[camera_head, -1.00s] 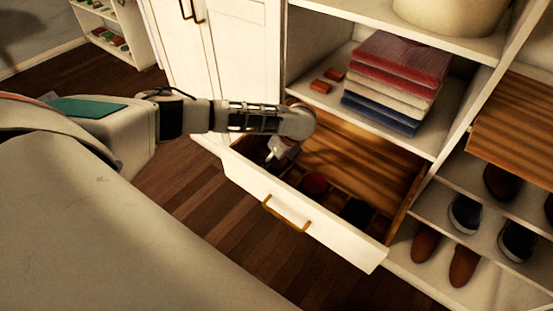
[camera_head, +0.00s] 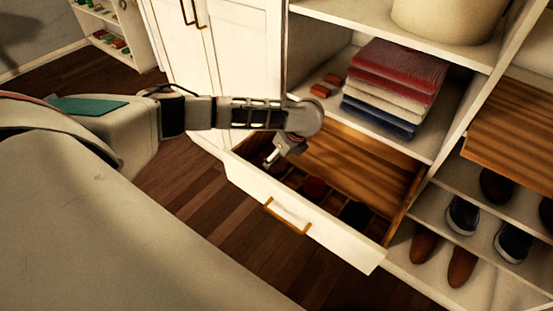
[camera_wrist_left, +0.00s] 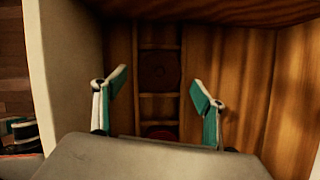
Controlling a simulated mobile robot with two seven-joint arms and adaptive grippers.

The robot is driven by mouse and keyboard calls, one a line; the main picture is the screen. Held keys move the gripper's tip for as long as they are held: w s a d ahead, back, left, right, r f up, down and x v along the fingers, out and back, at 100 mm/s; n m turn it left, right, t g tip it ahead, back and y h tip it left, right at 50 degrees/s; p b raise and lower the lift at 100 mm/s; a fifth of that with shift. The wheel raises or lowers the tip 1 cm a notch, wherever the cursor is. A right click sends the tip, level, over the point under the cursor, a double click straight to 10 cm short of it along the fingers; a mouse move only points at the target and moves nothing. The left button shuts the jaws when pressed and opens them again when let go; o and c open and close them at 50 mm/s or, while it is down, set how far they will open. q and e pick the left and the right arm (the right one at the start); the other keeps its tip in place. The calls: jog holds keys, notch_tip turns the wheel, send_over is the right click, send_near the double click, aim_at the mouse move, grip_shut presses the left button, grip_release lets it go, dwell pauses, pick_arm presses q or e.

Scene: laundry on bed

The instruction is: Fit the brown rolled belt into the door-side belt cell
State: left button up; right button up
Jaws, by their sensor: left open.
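My left gripper (camera_head: 271,160) is above the left end of the open drawer (camera_head: 300,216). In the left wrist view its two green-and-white fingers (camera_wrist_left: 160,84) are spread wide, with nothing between them. Below them, a dark brown round shape (camera_wrist_left: 158,70), which looks like the rolled belt, lies in a cell of the narrow divided strip (camera_wrist_left: 159,96). The gripper is apart from it. A red roll (camera_wrist_left: 162,133) shows partly in a nearer cell, and also in the head view (camera_head: 313,187). A dark roll (camera_head: 355,213) lies farther right. My right gripper is out of view.
Folded towels (camera_head: 395,85) and small orange boxes (camera_head: 322,90) sit on the shelf (camera_head: 430,138) above the drawer. Shoes (camera_head: 462,216) stand on racks at the right. White cabinet doors (camera_head: 235,60) are at the left. Wooden floor (camera_head: 180,190) lies in front.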

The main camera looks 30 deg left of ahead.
pick_arm(q)
jog(key=p+v, duration=0.2)
jog(key=v, duration=0.5)
jog(key=shift+d+r, duration=0.1)
dwell(0.4)
